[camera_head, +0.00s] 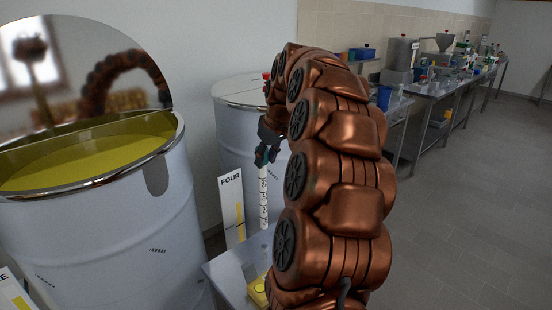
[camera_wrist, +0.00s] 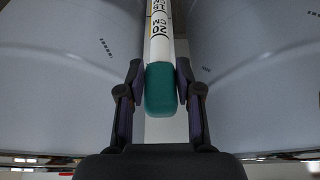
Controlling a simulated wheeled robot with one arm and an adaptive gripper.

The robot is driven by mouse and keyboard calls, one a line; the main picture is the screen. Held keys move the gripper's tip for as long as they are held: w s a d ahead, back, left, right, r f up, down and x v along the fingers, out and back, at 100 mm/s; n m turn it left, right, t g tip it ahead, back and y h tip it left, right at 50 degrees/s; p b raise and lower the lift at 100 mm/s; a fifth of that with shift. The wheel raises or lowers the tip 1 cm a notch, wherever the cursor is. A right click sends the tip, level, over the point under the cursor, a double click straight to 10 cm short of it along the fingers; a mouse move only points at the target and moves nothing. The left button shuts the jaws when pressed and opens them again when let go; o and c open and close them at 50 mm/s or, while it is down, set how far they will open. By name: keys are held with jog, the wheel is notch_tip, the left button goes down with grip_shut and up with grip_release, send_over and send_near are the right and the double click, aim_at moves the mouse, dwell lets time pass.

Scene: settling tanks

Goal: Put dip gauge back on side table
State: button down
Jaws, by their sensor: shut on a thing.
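The dip gauge (camera_head: 263,203) is a white rod with dark markings, hanging upright in the head view. In the wrist view the gauge (camera_wrist: 158,42) shows its scale marks and a green grip (camera_wrist: 160,90). My gripper (camera_head: 266,155) is shut on the green grip, with a finger on each side of it; the fingers also show in the wrist view (camera_wrist: 160,98). The side table (camera_head: 225,278) is a grey metal top at the bottom of the head view, partly hidden by my arm. The gauge's lower end is near the table's far edge; I cannot tell whether it touches.
An open tank (camera_head: 100,240) of yellow liquid with a raised lid stands at left. A closed tank (camera_head: 232,120) stands behind the gauge. A sign reading FOUR (camera_head: 231,205) stands beside the gauge. A yellow object (camera_head: 258,290) lies on the table. The floor at right is clear.

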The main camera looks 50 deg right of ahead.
jog(key=w+d+p, duration=0.1)
jog(key=w+d, duration=0.1)
jog(key=d, duration=0.4)
jog(key=shift+f+p, duration=0.3)
jog(key=f, duration=0.2)
jog(key=f+p, duration=0.1)
jog(key=shift+d+f+p, duration=0.2)
jog(key=shift+f+p, duration=0.1)
jog(key=shift+f, duration=0.05)
jog(key=shift+f, duration=0.2)
jog(key=c, duration=0.8)
grip_release()
jog(key=shift+r, duration=0.1)
